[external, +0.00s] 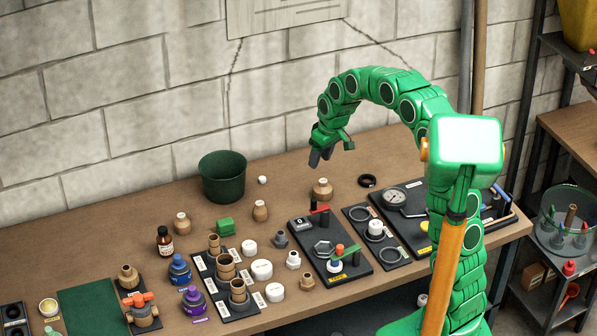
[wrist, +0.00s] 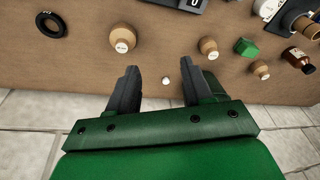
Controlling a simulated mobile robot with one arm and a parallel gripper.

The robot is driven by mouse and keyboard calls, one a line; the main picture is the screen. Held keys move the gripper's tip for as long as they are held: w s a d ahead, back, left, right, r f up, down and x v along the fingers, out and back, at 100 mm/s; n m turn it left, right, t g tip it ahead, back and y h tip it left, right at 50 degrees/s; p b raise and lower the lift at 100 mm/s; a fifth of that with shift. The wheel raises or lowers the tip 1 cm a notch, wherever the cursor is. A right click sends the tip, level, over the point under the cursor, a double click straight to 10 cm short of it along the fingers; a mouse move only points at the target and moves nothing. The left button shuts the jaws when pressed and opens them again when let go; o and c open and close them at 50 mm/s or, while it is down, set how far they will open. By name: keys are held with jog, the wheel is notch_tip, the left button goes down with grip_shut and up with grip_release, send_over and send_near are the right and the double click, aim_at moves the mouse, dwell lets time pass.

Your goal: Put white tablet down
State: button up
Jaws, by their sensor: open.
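A small white rounded piece, which looks like the white tablet (external: 262,180), rests on the bench just right of the dark green bucket (external: 222,180). In the wrist view the white tablet (wrist: 166,81) shows between and beyond my two fingers, near the wall-side edge of the bench. My gripper (external: 325,157) is open and empty, raised above the back of the bench, to the right of the tablet in the external view. Its dark fingers (wrist: 160,75) are spread apart in the wrist view and touch nothing that I can see.
A wooden jar (external: 322,190) and a black ring (external: 367,181) stand below and right of my gripper. Several bottles, white lids and wooden cups fill the front of the bench (external: 130,218). A block wall (external: 150,100) runs along the back. The bench around the tablet is clear.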

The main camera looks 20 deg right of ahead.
jog(key=s+d+m+g, duration=0.1)
jog(key=s+d, duration=0.3)
jog(key=s, duration=1)
jog(key=s+d+m+g+h, duration=0.1)
jog(key=s+d, duration=0.3)
jog(key=s, duration=1)
jog(key=s+d+r+m+g, duration=0.1)
jog(key=s+d+m, duration=0.2)
jog(key=s, duration=1.1)
jog(key=shift+s+d+g+h, duration=0.3)
jog(key=shift+d+g+h, duration=0.1)
jog(key=shift+d, duration=0.05)
